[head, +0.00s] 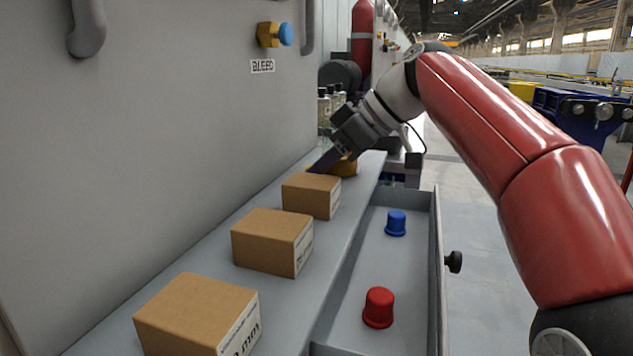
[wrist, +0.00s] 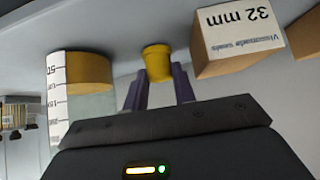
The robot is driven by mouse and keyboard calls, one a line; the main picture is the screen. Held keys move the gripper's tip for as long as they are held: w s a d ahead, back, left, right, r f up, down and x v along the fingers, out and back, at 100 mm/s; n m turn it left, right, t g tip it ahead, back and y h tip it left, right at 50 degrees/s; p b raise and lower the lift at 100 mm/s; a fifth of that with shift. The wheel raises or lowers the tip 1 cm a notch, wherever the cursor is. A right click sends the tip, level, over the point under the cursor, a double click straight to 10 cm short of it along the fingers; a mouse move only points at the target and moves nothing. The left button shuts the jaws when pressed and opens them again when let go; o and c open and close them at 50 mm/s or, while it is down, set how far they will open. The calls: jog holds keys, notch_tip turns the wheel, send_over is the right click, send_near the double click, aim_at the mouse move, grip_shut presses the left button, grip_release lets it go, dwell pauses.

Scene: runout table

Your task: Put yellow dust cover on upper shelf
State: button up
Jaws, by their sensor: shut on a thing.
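The yellow dust cover (wrist: 157,65) is between my gripper's two fingertips in the wrist view, which looks upside down. My gripper (wrist: 158,76) is shut on it. The cover is close to the grey shelf surface (wrist: 120,25); I cannot tell whether it touches. In the head view my gripper (head: 326,161) reaches down at the far end of the long grey shelf (head: 215,240), just beyond the farthest box. A yellow patch (head: 346,167) shows beside the fingers there; I cannot tell whether it is the cover.
Several cardboard boxes (head: 272,242) line the shelf; one labelled 32 mm (wrist: 240,38) is beside the cover. A graduated vessel with amber contents (wrist: 88,72) is on its other side. Below, an open drawer (head: 408,265) holds a blue cap (head: 396,223) and a red cap (head: 378,307).

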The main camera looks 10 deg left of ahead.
jog(key=shift+f, duration=0.1)
jog(key=shift+f, duration=0.15)
jog(key=o, duration=0.6)
jog(key=shift+o, duration=0.2)
jog(key=shift+r, duration=0.2)
jog(key=p+v, duration=0.3)
jog(key=v, duration=0.9)
